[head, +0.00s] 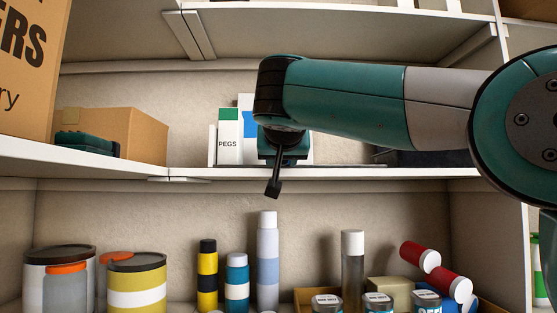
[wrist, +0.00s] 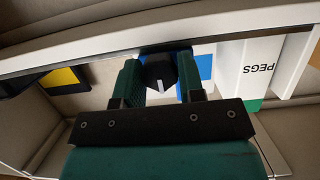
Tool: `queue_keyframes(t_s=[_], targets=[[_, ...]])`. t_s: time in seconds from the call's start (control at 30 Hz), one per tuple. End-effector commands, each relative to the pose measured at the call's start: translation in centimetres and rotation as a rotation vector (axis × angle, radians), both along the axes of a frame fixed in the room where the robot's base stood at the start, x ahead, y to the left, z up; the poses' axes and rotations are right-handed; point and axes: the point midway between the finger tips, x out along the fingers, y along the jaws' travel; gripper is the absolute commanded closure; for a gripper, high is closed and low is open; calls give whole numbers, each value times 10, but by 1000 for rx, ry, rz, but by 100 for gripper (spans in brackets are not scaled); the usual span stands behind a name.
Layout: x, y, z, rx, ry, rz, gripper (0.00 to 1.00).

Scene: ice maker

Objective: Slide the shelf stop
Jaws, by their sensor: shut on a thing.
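My gripper (head: 284,156) is at the front edge of the middle shelf, in front of the white boxes. In the wrist view, my gripper's two teal fingers (wrist: 161,82) are closed around a dark rounded piece with a small pale mark, which looks like the shelf stop (wrist: 158,71). In the head view, a black lever-like part of the shelf stop (head: 273,188) hangs below the gripper, slightly tilted, just under the shelf edge. Where the stop meets the shelf is hidden by the gripper.
The middle shelf (head: 350,173) holds a PEGS box (head: 229,136), a cardboard box (head: 128,134) and a dark flat item (head: 430,159). Bottles, cans and jars crowd the shelf below, with a tall white bottle (head: 267,262) close beneath the gripper. A large carton (head: 28,60) stands at left.

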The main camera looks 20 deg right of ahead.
Motion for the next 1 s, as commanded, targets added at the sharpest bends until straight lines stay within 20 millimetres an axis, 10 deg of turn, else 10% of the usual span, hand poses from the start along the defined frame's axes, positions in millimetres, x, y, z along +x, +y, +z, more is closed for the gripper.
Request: queue_keyframes(t_s=[1.0], targets=[[-16,-49,-1,0,-2,-2,87]])
